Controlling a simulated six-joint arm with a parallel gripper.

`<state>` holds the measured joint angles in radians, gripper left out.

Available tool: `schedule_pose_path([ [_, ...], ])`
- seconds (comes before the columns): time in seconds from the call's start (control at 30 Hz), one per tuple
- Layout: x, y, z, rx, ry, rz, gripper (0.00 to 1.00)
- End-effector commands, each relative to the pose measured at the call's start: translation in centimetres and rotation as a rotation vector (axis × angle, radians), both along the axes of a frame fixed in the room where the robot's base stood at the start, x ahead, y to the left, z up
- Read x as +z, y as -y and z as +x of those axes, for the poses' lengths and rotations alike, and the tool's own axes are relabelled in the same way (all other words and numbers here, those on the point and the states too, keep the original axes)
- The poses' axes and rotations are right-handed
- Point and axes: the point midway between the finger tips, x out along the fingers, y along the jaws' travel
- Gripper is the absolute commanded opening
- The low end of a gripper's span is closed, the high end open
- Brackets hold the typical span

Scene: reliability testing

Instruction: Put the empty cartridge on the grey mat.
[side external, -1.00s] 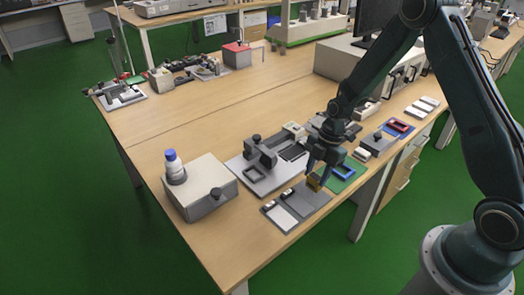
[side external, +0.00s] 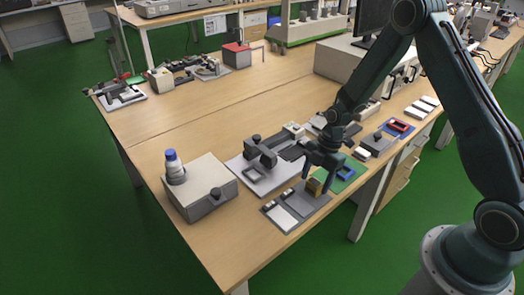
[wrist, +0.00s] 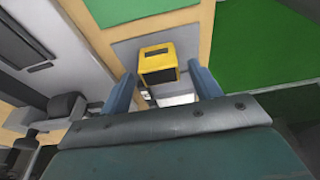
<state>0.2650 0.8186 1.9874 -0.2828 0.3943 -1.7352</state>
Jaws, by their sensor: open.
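The cartridge is a yellow block with a dark opening; it shows in the side view (side external: 314,187) and in the wrist view (wrist: 158,62). It appears to stand upright on the grey mat (side external: 320,203), whose surface also shows around it in the wrist view (wrist: 127,55). My gripper (side external: 318,185) is open over the mat. In the wrist view its two fingers (wrist: 160,75) are spread on either side of the cartridge, with a gap at each side. The cartridge's lower part is partly hidden in the side view.
A grey device on a pale plate (side external: 262,180) stands behind. A large grey box (side external: 205,195) with a blue-capped bottle (side external: 174,167) is farther left.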

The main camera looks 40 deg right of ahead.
Motion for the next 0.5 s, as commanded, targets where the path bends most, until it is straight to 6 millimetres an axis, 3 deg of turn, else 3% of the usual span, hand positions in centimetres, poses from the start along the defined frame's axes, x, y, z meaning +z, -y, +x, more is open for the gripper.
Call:
schedule_pose_path([
  [0.27,0.5,0.0,0.0,-0.001,0.002,0.0,0.63],
  [0.5,2.5,0.6,0.1,-0.002,0.003,-0.001,0.63],
])
